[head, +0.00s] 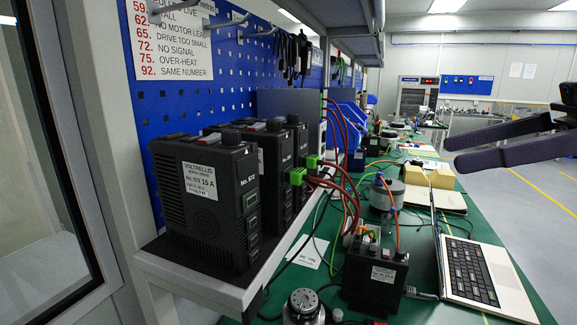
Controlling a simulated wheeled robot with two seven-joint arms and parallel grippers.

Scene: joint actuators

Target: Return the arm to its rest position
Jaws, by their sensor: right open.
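My right gripper (452,153) reaches in from the right edge in the head view. Its two long dark fingers are spread apart with nothing between them. It hangs in the air, above and beyond the open laptop in the picture, clear of the bench things. My left gripper is not in view. Black drive units (207,195) stand in a row on a pale shelf (190,280) at the left. A smaller black box (374,275) with an orange and a green cable stands on the green bench (500,240).
An open laptop (478,272) lies at the bench's right edge. A round metal motor (386,196) and yellow blocks (428,177) sit farther back. Cables (345,150) hang from the drives. A blue pegboard (150,100) rises at the left. The floor (535,185) at the right is clear.

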